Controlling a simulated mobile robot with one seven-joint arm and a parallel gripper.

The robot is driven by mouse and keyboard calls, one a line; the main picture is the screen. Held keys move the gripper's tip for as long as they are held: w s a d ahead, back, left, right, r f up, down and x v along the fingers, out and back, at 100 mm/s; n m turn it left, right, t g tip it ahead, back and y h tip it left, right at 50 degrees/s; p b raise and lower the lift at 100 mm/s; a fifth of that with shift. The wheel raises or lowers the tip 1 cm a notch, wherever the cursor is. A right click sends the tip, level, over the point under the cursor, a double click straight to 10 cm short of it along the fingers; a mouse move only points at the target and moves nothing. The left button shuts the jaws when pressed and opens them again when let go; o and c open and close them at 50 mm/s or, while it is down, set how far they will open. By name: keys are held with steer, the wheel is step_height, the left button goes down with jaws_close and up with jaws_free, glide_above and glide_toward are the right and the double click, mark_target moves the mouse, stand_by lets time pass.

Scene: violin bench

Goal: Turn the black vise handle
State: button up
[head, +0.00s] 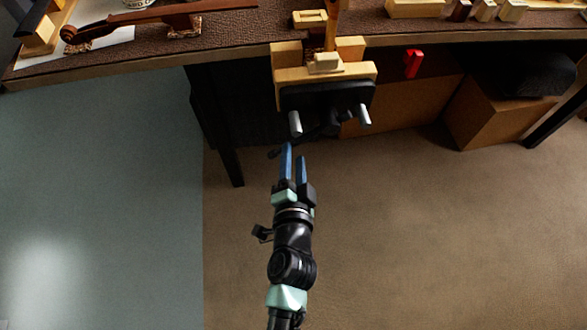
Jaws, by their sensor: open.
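The vise (325,95) is fixed to the front edge of the bench, with pale wooden jaws, a black front plate and two silver rods sticking out. The black vise handle (322,130) shows dark and partly unclear below the plate, between the rods; a small dark end piece shows at its lower left. My gripper (294,152) has two blue fingers pointing up toward the vise. It is open and empty, with its fingertips just below the left rod and close to the handle's lower left end. I cannot tell the exact gap in depth.
The bench (230,57) holds a violin neck (150,18) at the left and several wooden blocks (415,8) at the right. Cardboard boxes (480,115) and a dark bench leg (225,150) stand below. The floor in front is clear.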

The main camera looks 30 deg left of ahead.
steer(key=shift+v, duration=2.7)
steer(key=shift+c, duration=0.4)
